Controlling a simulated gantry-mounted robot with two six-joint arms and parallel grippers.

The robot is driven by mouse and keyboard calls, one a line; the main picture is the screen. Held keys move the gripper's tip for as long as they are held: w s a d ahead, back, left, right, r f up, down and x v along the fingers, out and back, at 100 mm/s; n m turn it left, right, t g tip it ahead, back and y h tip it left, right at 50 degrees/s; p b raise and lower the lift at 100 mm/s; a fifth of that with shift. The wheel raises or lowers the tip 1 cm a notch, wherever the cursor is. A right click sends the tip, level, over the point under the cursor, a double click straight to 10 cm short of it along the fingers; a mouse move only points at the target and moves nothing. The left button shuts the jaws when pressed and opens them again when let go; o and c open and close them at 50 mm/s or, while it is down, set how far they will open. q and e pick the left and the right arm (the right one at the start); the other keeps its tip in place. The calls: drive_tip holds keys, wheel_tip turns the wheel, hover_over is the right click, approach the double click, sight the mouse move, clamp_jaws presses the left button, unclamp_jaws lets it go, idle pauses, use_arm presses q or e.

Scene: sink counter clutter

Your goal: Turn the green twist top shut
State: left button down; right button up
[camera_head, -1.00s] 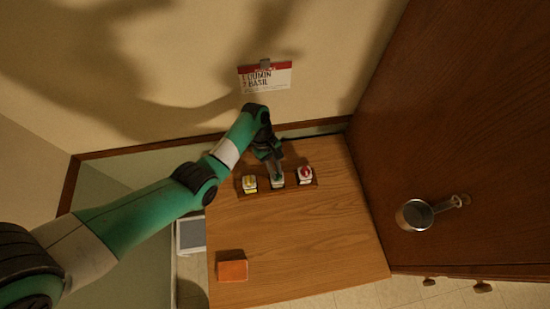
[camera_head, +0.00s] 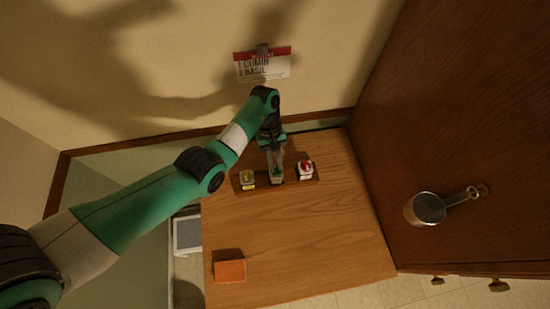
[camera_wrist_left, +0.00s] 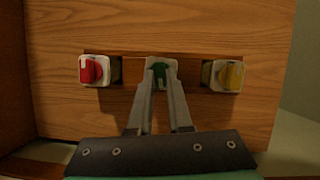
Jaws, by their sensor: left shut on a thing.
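The green twist top (camera_wrist_left: 160,72) sits on the middle jar of a row of three, and it shows between my left gripper's fingertips in the left wrist view. My left gripper (camera_wrist_left: 160,70) is shut on it from above. In the head view the left gripper (camera_head: 276,172) comes down over the middle jar (camera_head: 277,180) and hides most of its top. How far the top is turned cannot be told. My right gripper is in neither view.
A yellow-topped jar (camera_head: 247,179) and a red-topped jar (camera_head: 305,169) stand close on either side in a dark rack. An orange block (camera_head: 230,271) lies on the wooden counter (camera_head: 310,240). A metal cup (camera_head: 428,208) is against the brown panel. A card (camera_head: 263,64) hangs on the wall.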

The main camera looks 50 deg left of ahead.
use_arm(q)
drive_tip(key=shift+m+b, duration=0.6)
drive_tip(key=shift+b, duration=0.15)
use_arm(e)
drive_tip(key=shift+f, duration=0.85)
use_arm(q)
drive_tip(key=shift+w+d+m+g+b, duration=0.1)
drive_tip(key=shift+m+g+b, duration=0.3)
drive_tip(key=shift+m+b, duration=0.35)
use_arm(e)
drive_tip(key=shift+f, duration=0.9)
use_arm(q)
drive_tip(key=c, duration=0.8)
unclamp_jaws()
drive_tip(key=shift+r, duration=0.1)
